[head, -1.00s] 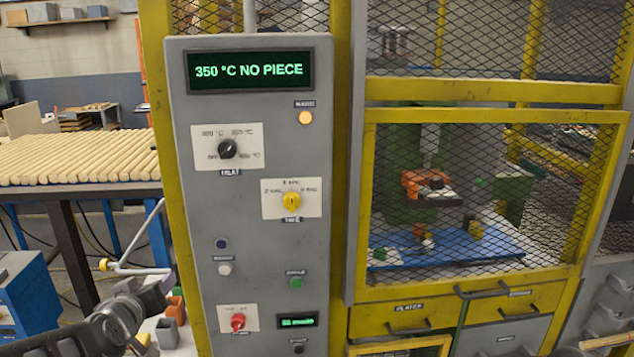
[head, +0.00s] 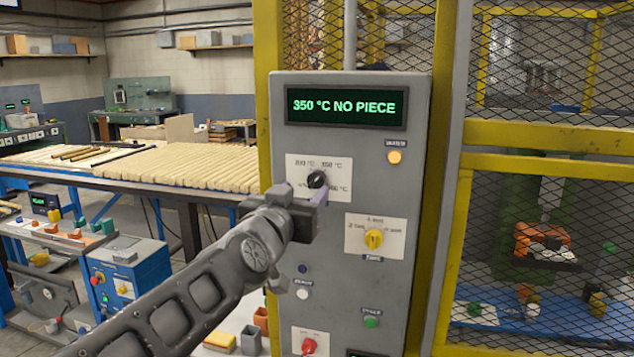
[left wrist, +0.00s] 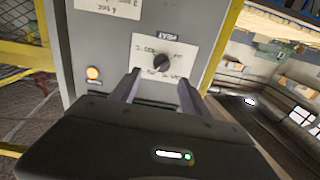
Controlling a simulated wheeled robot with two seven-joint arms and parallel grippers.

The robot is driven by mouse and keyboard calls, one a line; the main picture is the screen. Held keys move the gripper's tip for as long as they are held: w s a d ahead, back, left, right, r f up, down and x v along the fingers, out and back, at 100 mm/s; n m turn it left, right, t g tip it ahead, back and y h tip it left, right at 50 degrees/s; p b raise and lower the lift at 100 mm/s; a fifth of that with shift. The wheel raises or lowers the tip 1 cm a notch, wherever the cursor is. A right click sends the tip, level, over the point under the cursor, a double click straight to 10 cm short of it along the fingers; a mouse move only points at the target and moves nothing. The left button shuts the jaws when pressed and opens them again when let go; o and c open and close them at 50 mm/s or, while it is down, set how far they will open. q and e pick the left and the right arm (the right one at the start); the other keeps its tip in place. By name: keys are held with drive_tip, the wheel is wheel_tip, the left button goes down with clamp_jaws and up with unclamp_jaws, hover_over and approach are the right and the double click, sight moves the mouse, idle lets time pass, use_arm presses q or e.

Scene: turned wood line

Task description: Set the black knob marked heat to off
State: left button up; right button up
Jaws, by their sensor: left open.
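The black knob (head: 317,179) sits on a white plate high on the grey control panel (head: 350,142). Its pointer seems turned to the upper right, towards the 350 °C mark. The left wrist view shows the knob (left wrist: 162,62) on its plate beside a "HEAT" label (left wrist: 166,36). My left gripper (head: 305,191) is in front of the panel at the knob's lower left and covers part of the plate. In the left wrist view my left gripper (left wrist: 159,78) is open, its fingers to either side below the knob, holding nothing. My right gripper is not in view.
The display (head: 346,106) reads 350 °C NO PIECE. A lit orange lamp (head: 394,157), a yellow knob (head: 373,239), a green button (head: 371,321) and a red knob (head: 309,346) are on the same panel. A mesh guard (head: 550,100) stands to the right.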

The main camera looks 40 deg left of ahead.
sight(313, 181)
use_arm(q)
drive_tip(key=p+x, duration=0.1)
drive_tip(key=x, duration=0.6)
drive_tip(key=shift+w+a+p, duration=0.25)
drive_tip(key=shift+w+p, duration=0.1)
drive_tip(key=shift+p, duration=0.05)
drive_tip(key=shift+c, duration=0.2)
clamp_jaws()
